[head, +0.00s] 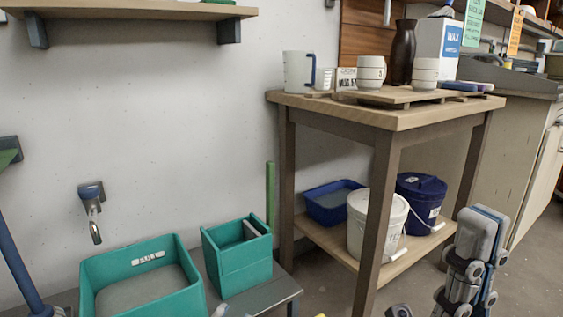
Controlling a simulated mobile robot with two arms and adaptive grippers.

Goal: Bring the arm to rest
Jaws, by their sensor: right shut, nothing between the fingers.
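My right gripper (482,222) stands at the lower right of the head view, pointing up, in front of the wooden table's right side. Its grey and blue fingers are together, with nothing held. It looks apart from the table and the buckets. The lower part of the arm is cut off by the bottom edge of the picture.
The wooden table (405,117) carries a jug (298,72), cups, a dark bottle and a wax box. Its lower shelf holds a white bucket (372,228), a blue lidded bucket (420,200) and a blue tub (330,207). Teal bins (238,267) stand at the lower left.

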